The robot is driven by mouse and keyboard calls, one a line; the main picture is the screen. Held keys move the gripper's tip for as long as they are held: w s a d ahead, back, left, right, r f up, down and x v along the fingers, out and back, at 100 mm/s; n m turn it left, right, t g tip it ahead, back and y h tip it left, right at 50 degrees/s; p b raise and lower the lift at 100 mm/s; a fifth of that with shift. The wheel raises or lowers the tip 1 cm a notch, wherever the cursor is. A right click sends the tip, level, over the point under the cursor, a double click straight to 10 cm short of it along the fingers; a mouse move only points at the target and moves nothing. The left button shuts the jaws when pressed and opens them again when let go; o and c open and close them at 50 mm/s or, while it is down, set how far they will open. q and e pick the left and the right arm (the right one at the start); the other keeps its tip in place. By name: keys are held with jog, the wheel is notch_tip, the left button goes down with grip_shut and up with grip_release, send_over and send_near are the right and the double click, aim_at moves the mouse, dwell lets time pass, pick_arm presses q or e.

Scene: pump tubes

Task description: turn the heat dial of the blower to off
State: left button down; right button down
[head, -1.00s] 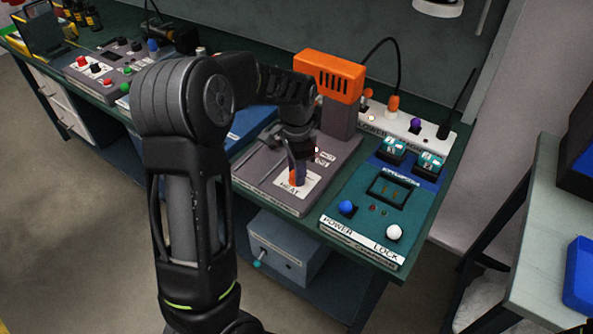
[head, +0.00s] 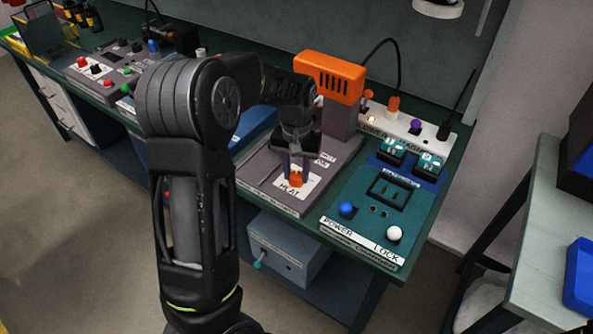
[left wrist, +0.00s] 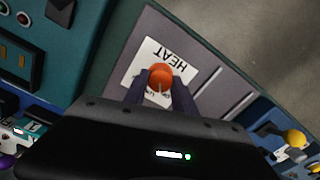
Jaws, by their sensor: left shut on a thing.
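The orange heat dial (head: 296,180) sits on a white label reading HEAT on the grey base of the blower (head: 330,75), whose orange housing stands behind. My left gripper (head: 295,172) points down over the dial with its fingers around it. In the left wrist view the two fingers (left wrist: 161,88) are shut on the dial (left wrist: 161,77), one on each side. A pale pointer line shows on the dial's top. Part of the label is hidden by the fingers. My right gripper is not in view.
A teal panel (head: 410,222) with a blue knob (head: 346,208) and a white knob (head: 394,232) stands close on the right. A white power strip (head: 430,143) with plugs lies behind. A grey box (head: 290,250) sits below the bench.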

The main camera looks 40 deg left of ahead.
aim_at(296, 174)
pick_arm(q)
jog(key=shift+n, duration=1.3)
jog(key=c, duration=1)
grip_release()
jog(key=shift+r, duration=0.1)
notch_tip(296, 174, up, 8)
jog(key=shift+f, duration=0.15)
jog(key=shift+f, duration=0.1)
